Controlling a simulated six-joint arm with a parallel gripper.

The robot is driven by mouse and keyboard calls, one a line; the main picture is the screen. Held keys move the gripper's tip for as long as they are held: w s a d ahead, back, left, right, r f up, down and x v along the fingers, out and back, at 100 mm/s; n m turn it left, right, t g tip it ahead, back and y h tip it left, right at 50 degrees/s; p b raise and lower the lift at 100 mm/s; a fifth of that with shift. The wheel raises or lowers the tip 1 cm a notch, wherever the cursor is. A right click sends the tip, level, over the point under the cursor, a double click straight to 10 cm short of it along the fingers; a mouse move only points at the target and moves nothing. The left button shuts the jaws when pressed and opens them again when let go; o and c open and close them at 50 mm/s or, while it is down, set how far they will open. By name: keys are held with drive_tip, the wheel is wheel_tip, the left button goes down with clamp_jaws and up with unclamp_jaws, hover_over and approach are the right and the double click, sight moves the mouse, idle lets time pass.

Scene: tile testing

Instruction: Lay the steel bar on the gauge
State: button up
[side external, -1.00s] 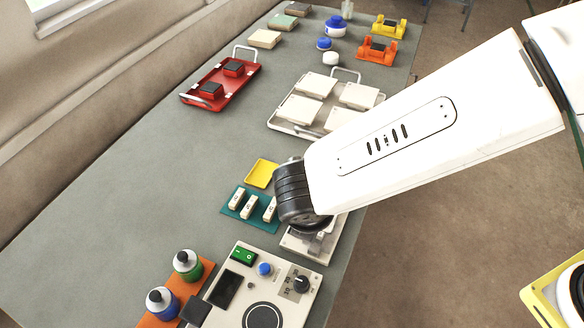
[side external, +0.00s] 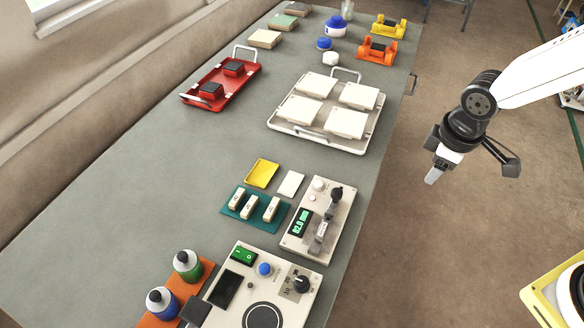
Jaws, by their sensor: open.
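The gauge (side external: 299,248) is a beige box with a green-lit display and a black upright post, near the table's right edge. A small grey metallic piece (side external: 319,234) lies on its face below the post; it looks like the steel bar, but it is too small to be sure. Three pale bars with dark marks (side external: 249,206) lie on a teal tray (side external: 231,211) to the left of the gauge. My gripper (side external: 471,170) hangs past the table's right edge, over the floor. Its fingers are wide apart with nothing between them.
A yellow tray (side external: 262,173) and a white tile (side external: 291,184) lie behind the gauge. A control box (side external: 228,298) and two bottles (side external: 187,265) stand in front. A white tray of tiles (side external: 372,131) and a red tray (side external: 216,78) lie farther back. The table's left side is clear.

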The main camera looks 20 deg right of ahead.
drive_tip(key=s+d+m+t, duration=0.1)
drive_tip(key=s+d+m, duration=0.2)
drive_tip(key=d+m, duration=0.4)
drive_tip(key=shift+s+d+m, duration=0.2)
drive_tip(key=shift+s+m, duration=0.1)
drive_tip(key=shift+m, duration=0.1)
